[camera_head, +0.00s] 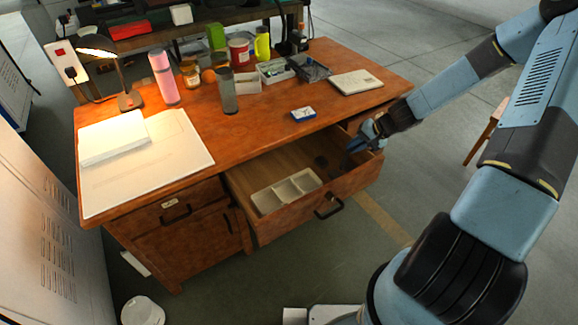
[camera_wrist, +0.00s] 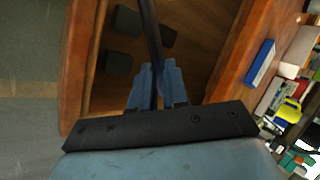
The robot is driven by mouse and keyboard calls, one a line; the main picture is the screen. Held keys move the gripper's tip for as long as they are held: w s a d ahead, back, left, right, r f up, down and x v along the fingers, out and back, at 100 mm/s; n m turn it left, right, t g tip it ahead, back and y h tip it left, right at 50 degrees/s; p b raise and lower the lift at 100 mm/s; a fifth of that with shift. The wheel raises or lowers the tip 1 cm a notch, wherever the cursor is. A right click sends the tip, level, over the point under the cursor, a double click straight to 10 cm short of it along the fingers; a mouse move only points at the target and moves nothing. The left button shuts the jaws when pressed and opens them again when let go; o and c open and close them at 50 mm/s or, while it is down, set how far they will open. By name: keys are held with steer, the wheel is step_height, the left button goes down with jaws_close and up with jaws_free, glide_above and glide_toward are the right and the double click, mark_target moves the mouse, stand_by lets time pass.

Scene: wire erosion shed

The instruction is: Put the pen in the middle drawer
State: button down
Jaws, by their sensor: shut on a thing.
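My gripper (camera_head: 362,143) is shut on a dark, thin rod that looks like the pen (camera_wrist: 150,35). In the wrist view the blue fingers (camera_wrist: 155,88) close around it, and it points away from me into the drawer space. The middle drawer (camera_head: 262,228) of the wooden desk is pulled open, with a dark handle on its front. My gripper is over the right end of this drawer. I cannot tell whether the pen touches the drawer floor. The pen is hard to make out in the head view.
A blue-and-white box (camera_head: 303,114) lies near the desk edge above the drawer. A grey bottle (camera_head: 229,91) and pink bottle (camera_head: 163,77) stand further back.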

mark_target(347, 153)
steer(key=shift+s+a+f+m+t+h, duration=0.2)
steer(key=shift+s+a+f+m+t, duration=0.15)
steer(key=shift+a+m, duration=0.25)
steer(key=shift+s+a+f+m+t+h, duration=0.2)
steer(key=shift+s+a+m+t, duration=0.2)
steer(key=shift+m, duration=0.2)
steer(key=shift+s+a+r+m, duration=0.1)
steer(key=shift+s+a+m, duration=0.05)
steer(key=shift+a+m, duration=0.25)
steer(key=w+a+f+m, duration=0.1)
steer(key=a+f, duration=0.1)
steer(key=a, duration=0.3)
steer(key=w+a+f+m+t+h, duration=0.1)
steer(key=a+f, duration=0.1)
steer(key=a, duration=0.2)
steer(key=w+a+f+m, duration=0.1)
steer(key=a, duration=0.4)
steer(key=shift+w+a+f+t+h, duration=0.3)
steer(key=shift+w+f+t, duration=0.05)
steer(key=shift+w+f, duration=0.05)
steer(key=shift+w+a+f, duration=0.15)
steer(key=shift+a+f, duration=0.35)
steer(key=shift+f, duration=1.65)
